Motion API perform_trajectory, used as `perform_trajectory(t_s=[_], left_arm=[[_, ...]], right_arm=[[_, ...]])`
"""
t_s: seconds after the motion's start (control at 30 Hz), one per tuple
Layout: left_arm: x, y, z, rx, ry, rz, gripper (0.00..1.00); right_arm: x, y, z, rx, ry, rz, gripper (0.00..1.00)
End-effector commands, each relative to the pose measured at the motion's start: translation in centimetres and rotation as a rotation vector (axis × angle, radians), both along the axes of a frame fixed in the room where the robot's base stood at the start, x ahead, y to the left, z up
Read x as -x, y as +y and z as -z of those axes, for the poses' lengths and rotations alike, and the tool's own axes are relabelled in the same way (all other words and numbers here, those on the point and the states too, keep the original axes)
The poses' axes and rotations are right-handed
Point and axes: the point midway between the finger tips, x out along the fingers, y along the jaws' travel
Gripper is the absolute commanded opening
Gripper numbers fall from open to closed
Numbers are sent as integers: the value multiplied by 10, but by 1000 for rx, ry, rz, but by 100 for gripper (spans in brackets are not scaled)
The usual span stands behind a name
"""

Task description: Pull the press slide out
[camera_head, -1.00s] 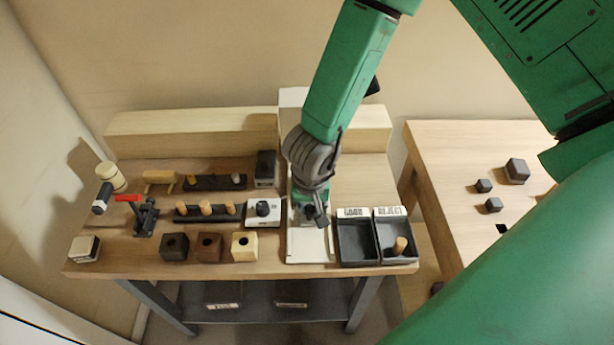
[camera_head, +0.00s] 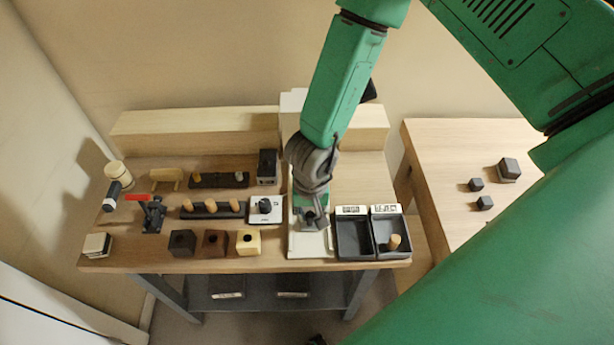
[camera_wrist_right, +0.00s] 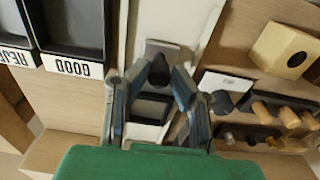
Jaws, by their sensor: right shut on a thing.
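The press is a pale upright block (camera_head: 293,98) with a long white base strip (camera_head: 308,246) running to the front edge of the bench. My right gripper (camera_head: 312,216) reaches down over the strip and hides most of the slide. In the right wrist view, the gripper (camera_wrist_right: 157,78) has its two fingers closed around a small dark knob (camera_wrist_right: 159,68) of the press slide. A dark square part (camera_wrist_right: 152,108) on a white body shows between the fingers. My left gripper is not in view.
Two dark bins (camera_head: 354,238) with white labels stand right of the strip; the right one holds a wooden peg (camera_head: 394,241). Left of the strip are a white switch box (camera_head: 266,211), peg racks (camera_head: 212,210), blocks (camera_head: 248,242) and a red-handled clamp (camera_head: 152,212).

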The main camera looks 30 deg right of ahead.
Motion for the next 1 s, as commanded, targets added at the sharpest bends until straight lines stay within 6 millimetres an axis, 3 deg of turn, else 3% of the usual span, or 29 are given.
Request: perform_trajectory(t_s=[1.0], left_arm=[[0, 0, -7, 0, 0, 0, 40]], right_arm=[[30, 19, 0, -24, 36, 0, 4]])
